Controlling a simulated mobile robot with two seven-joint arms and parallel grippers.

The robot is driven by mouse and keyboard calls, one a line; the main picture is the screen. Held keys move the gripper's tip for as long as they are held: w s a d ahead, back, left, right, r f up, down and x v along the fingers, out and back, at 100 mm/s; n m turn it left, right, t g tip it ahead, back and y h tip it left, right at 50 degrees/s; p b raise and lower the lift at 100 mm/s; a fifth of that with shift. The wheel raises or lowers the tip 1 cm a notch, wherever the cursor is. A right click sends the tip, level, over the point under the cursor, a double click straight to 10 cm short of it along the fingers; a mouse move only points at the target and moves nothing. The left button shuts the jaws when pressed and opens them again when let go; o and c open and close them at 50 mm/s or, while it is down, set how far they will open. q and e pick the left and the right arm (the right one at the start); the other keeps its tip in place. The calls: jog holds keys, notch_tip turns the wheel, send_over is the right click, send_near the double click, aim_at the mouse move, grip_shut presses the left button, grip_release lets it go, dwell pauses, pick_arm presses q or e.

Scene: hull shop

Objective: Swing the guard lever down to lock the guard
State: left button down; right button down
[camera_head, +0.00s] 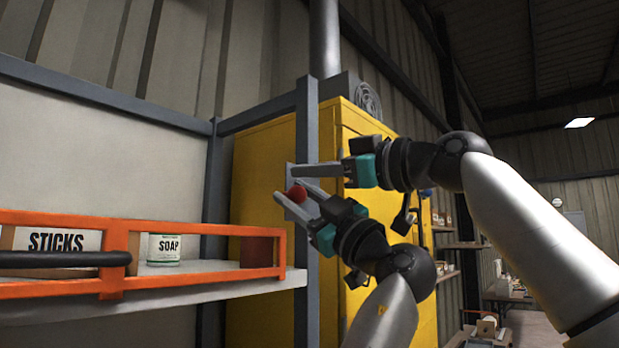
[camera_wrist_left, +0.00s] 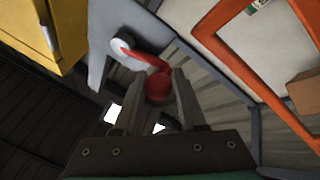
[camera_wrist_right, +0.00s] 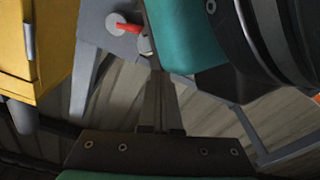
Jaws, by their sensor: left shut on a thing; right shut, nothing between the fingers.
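The guard lever is a red arm (camera_wrist_left: 140,56) with a round red knob (camera_wrist_left: 158,88), turning on a pale round pivot (camera_wrist_left: 124,48) fixed to a grey plate. In the head view the knob (camera_head: 297,194) shows by the grey post. My left gripper (camera_head: 298,204) is shut on the knob, one finger on each side. My right gripper (camera_head: 302,170) is shut and empty, just above the left one. In the right wrist view the lever's red arm (camera_wrist_right: 128,28) is partly hidden by my left gripper. The orange guard frame (camera_head: 120,238) spans the shelf front.
A black bar (camera_head: 62,259) runs along the guard. Behind it a SOAP tin (camera_head: 164,248) and a STICKS box (camera_head: 60,241) stand on the shelf (camera_head: 215,280). A grey post (camera_head: 306,110) and a yellow cabinet (camera_head: 262,165) stand close to both grippers.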

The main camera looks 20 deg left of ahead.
pick_arm(q)
jog(key=shift+d+r, duration=0.1)
jog(key=shift+d, duration=0.05)
pick_arm(e)
jog(key=shift+w+a+f, duration=0.15)
jog(key=shift+w+f, duration=0.1)
jog(key=shift+f, duration=0.25)
jog(key=shift+f, duration=0.1)
